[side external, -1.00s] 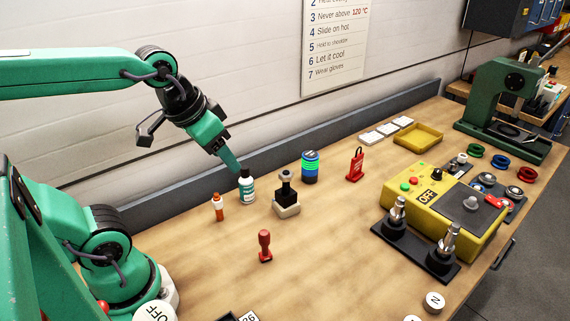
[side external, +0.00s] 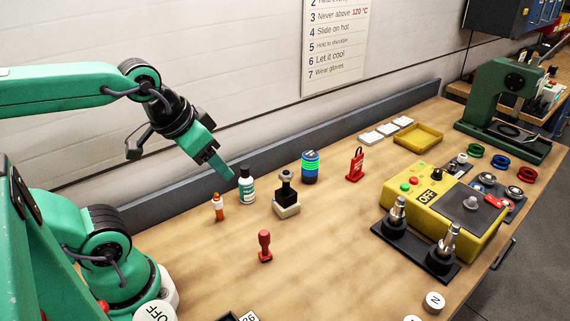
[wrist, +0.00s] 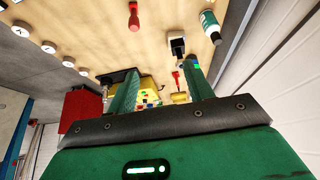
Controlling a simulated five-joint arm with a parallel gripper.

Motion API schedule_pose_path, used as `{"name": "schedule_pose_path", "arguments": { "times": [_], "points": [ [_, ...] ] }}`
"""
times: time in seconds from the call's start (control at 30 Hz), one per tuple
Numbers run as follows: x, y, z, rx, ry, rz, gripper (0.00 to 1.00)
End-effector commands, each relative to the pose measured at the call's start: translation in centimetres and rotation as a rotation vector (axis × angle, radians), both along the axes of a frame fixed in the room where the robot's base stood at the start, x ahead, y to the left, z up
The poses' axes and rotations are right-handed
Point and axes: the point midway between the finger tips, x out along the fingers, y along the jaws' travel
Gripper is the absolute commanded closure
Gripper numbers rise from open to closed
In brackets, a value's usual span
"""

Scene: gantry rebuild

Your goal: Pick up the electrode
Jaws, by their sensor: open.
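No object is clearly recognisable as the electrode; I cannot tell which one it is. Two metal posts with dark collars (side external: 397,212) stand upright on a black plate (side external: 413,252) beside the yellow control box. A small orange-and-white upright piece (side external: 218,208) stands at the left of the bench. My gripper (side external: 226,172) is above the bench near the back left, pointing down and right, just left of a white-and-green bottle with a black cap (side external: 246,187). In the wrist view my gripper (wrist: 161,64) has its fingers apart with nothing held between them.
A red-handled stamp (side external: 265,246), a black piece on a pale base (side external: 286,196), a blue-green cylinder (side external: 310,168) and a red tag (side external: 355,165) stand nearby. The yellow box (side external: 455,205) and green press (side external: 500,100) are right.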

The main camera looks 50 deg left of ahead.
Motion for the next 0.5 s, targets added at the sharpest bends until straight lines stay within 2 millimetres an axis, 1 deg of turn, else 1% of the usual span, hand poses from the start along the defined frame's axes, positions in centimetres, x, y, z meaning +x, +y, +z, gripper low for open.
{"name": "schedule_pose_path", "arguments": {
  "times": [0.1,0.37,0.5],
  "points": [
    [0.01,0.0,0.0,0.0,0.0,0.0,0.51],
    [0.06,0.06,-0.03,-0.001,0.003,0.003,0.51],
    [0.38,0.43,-0.32,-0.002,0.021,0.024,0.51]
  ]
}}
